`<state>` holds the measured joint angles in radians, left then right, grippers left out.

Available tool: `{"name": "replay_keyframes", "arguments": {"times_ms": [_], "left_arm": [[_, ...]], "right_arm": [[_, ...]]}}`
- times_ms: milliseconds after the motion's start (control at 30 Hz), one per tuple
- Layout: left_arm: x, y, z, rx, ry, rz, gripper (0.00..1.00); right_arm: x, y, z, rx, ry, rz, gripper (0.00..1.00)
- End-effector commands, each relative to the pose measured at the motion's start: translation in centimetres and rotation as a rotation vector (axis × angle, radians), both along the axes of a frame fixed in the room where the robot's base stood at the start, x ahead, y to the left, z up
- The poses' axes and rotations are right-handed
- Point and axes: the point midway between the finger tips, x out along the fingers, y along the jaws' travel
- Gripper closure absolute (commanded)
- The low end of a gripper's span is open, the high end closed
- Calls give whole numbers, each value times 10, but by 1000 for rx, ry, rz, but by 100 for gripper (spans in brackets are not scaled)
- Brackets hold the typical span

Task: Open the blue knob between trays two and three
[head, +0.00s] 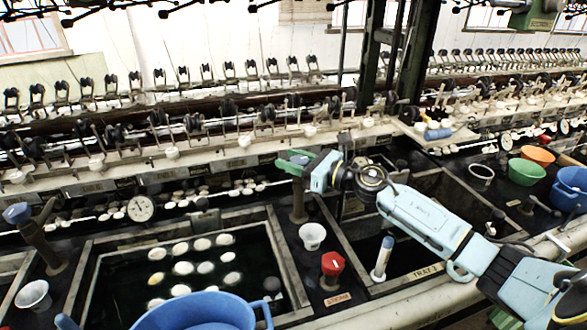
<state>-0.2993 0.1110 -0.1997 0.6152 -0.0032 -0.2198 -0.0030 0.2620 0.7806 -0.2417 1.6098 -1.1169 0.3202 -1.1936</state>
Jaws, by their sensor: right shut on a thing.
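My right arm comes in from the right, and its green-fingered right gripper (296,161) is shut at the top of a dark post (298,205). The post stands between the basin with white cocoons (277,250) and the basin labelled TRAY 3 (425,271). The blue knob on this post is hidden by the fingers, so its turn cannot be seen. A similar blue knob (17,213) tops a tilted post at the far left. My left gripper is not in view.
A red knob (332,264) and a white cup (312,236) stand below the post. A large blue basin (195,312) is at the front. A round gauge (141,207) is at left. Green (526,171) and orange (538,155) bowls sit at right. Reeling machinery runs along the back.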

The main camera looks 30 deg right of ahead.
Motion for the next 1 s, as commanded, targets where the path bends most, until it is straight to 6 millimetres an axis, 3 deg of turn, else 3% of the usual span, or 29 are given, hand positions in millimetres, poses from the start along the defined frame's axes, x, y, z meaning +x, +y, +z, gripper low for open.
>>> {"name": "replay_keyframes", "arguments": {"times_ms": [167,500,533,667,1000], "left_arm": [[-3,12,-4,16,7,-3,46],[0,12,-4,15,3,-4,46],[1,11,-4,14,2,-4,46],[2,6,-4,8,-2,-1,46],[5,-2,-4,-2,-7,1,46]], "right_arm": [[0,0,-1,1,3,16,82],[0,0,0,1,2,17,82],[0,0,0,0,1,17,57],[0,0,0,1,0,17,40],[-1,-1,0,0,0,16,38]]}}
